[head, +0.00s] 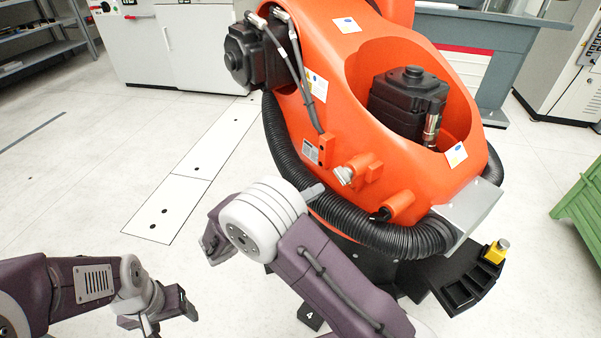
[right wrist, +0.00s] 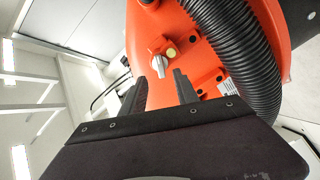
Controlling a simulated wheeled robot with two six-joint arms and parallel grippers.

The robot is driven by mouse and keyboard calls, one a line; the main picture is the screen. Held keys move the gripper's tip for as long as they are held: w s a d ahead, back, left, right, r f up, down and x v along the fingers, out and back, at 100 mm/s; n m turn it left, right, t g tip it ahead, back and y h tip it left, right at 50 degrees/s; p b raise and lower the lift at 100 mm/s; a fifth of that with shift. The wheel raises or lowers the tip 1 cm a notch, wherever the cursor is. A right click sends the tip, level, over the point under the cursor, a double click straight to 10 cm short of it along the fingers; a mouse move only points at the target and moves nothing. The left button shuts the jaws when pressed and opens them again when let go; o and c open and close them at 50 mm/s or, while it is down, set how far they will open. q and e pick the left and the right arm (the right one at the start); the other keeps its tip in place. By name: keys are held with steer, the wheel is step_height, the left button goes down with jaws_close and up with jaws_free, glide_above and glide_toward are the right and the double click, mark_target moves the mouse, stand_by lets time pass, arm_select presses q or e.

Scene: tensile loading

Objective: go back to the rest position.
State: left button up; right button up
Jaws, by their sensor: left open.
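My left gripper (head: 166,314) is at the lower left of the head view, low over the pale floor, with its fingers apart and nothing seen between them. My right gripper is partly hidden behind my right wrist in the head view; one dark part (head: 213,243) shows. In the right wrist view my right gripper (right wrist: 160,88) has its two dark fingers apart, with no object held between them. The fingers point toward a big orange industrial robot (head: 330,100). I cannot tell how close they are to it.
A black corrugated hose (head: 380,235) loops around the orange robot's base. A dark bracket with a yellow block (head: 496,251) juts out at right. A green container (head: 582,205) stands at the right edge. White cabinets (head: 195,45) and a shelf (head: 40,35) stand behind. The floor at left is clear.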

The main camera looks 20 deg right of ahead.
steer(key=s+d+r+m+g+y, duration=0.3)
steer(key=s+d+m+g, duration=0.45)
steer(key=d, duration=0.65)
steer(key=s+a+f+n+g+y, duration=0.1)
steer(key=s+a+f+n+y, duration=0.15)
steer(key=s+f+y, duration=0.35)
steer(key=s+a+f+n+y, duration=0.1)
steer(key=s+a+f+y, duration=0.35)
steer(key=s, duration=0.25)
steer(key=w+a+f+n+t+y, duration=0.4)
steer(key=w+a+n, duration=0.15)
steer(key=a, duration=0.25)
step_height(320, 180, up, 38)
steer(key=p, duration=3.8)
steer(key=shift+f, duration=0.15)
